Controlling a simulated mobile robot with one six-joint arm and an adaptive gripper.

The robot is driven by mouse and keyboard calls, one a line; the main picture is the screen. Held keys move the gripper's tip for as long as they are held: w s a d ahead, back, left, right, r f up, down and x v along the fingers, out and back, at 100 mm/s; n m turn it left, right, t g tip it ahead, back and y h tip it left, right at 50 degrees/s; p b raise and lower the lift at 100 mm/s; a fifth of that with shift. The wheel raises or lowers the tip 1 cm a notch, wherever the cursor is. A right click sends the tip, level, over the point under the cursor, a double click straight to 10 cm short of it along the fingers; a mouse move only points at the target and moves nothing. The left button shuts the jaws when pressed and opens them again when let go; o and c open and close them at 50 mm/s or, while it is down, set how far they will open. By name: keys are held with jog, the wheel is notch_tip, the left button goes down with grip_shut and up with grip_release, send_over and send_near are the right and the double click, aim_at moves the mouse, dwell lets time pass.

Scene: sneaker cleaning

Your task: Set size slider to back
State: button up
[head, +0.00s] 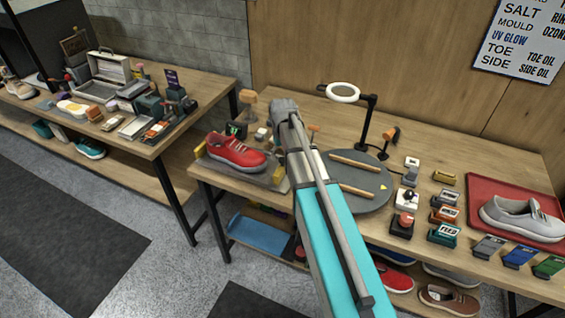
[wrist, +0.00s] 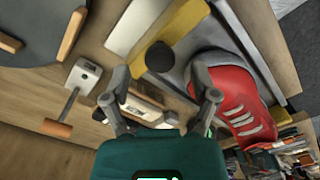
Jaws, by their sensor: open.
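The red sneaker (head: 235,152) sits on a grey platform with yellow end pieces, left of my arm in the head view. In the wrist view the sneaker (wrist: 237,98) lies right of my gripper (wrist: 160,82), whose two fingers are spread and empty. A dark round knob (wrist: 160,57) shows just beyond and between the fingertips, by a yellow bar (wrist: 188,42) at the platform's end. It looks like the size slider's knob, but I cannot tell its setting. A pale labelled piece (wrist: 146,104) lies between the fingers. My arm hides my gripper in the head view.
A round grey turntable (head: 372,196) with wooden bars and a ring lamp (head: 343,92) stand right of my arm. A white device with an orange-ended lever (wrist: 83,76) lies left of my gripper.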

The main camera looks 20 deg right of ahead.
jog(key=shift+f+b, duration=0.65)
jog(key=shift+f, duration=0.25)
